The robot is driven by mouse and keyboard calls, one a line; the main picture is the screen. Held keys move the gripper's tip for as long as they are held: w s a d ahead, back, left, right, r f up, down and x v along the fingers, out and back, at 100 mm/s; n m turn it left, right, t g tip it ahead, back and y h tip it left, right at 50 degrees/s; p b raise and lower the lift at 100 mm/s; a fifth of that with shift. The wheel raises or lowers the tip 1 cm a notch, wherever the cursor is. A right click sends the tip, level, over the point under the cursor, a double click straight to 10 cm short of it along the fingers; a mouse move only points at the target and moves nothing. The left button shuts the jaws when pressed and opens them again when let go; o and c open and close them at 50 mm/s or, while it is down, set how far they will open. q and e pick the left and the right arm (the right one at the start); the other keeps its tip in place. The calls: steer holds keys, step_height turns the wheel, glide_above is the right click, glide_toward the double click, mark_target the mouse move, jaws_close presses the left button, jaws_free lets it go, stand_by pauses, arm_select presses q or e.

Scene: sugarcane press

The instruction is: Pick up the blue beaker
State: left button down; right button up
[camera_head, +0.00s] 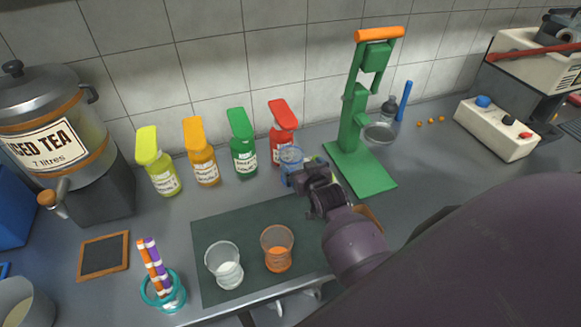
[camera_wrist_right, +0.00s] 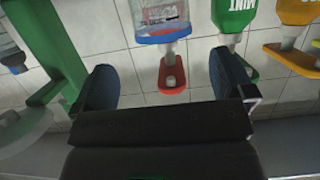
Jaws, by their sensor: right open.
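The blue beaker (camera_head: 290,157) is a clear cup with a blue rim, standing on the counter in front of the red bottle. In the head view my right gripper (camera_head: 304,172) is right beside it, overlapping its lower right part. In the right wrist view, which is upside down, the beaker (camera_wrist_right: 166,36) shows beyond and between the two spread fingers (camera_wrist_right: 163,70). The right gripper is open with nothing held. Whether a finger touches the beaker I cannot tell. My left gripper is not in view.
A clear beaker (camera_head: 224,265) and an orange beaker (camera_head: 277,249) stand on the dark mat (camera_head: 212,228). Green, orange, yellow and red bottles (camera_head: 283,132) line the wall. The green press (camera_head: 362,170) stands close right of the gripper.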

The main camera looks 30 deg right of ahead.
glide_toward(287, 150)
steer(key=w, duration=0.3)
steer(key=shift+w+d+f, duration=0.6)
steer(key=shift+w+f, duration=0.1)
steer(key=shift+f, duration=0.1)
steer(key=shift+c, duration=0.3)
steer(key=c, duration=1.2)
steer(key=shift+r, duration=0.15)
